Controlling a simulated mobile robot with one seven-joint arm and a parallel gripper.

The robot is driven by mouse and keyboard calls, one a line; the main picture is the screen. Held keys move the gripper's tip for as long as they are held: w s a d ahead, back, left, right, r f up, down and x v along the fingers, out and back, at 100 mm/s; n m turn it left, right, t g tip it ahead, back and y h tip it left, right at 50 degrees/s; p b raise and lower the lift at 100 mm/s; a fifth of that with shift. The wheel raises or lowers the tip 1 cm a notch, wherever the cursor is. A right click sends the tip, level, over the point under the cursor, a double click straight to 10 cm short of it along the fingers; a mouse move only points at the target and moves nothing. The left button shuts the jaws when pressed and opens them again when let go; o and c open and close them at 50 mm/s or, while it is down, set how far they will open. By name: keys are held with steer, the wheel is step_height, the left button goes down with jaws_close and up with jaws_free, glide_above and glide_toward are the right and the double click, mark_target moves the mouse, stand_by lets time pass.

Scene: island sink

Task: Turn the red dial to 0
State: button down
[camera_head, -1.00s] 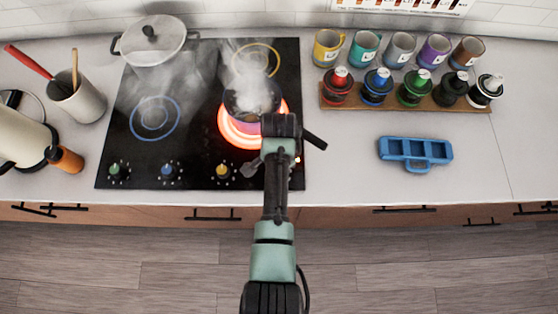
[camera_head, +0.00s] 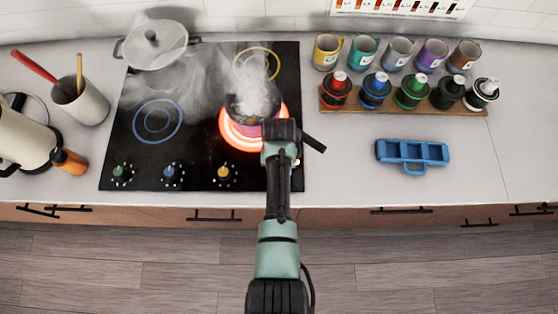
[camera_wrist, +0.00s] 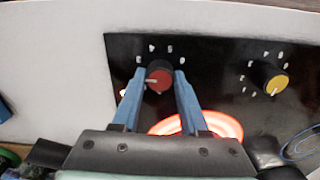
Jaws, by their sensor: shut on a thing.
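The red dial (camera_wrist: 158,79) is on the black stove's front edge in the wrist view. Its white pointer line points to the left, and the small marks around it are too blurred to read surely. My gripper (camera_wrist: 160,73) has one blue finger on each side of the dial and is shut on it. In the head view, my gripper and arm hide the dial. The right front burner (camera_head: 238,138) glows orange-red, and it also shows below the dial in the wrist view (camera_wrist: 222,124).
A steaming pot (camera_head: 254,102) stands on the glowing burner, close to my wrist. A yellow dial (camera_head: 223,172) sits to the left on the stove (camera_head: 200,120). A blue tray (camera_head: 413,152) and a bottle rack (camera_head: 400,104) are to the right.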

steer(key=n, duration=0.4)
steer(key=shift+r+n, duration=0.1)
steer(key=shift+n, duration=0.3)
steer(key=n, duration=0.4)
steer(key=shift+p, duration=0.4)
steer(key=n, duration=0.9)
steer(key=shift+n+p, duration=0.3)
steer(key=shift+n, duration=0.1)
steer(key=shift+c, duration=2.2)
jaws_free()
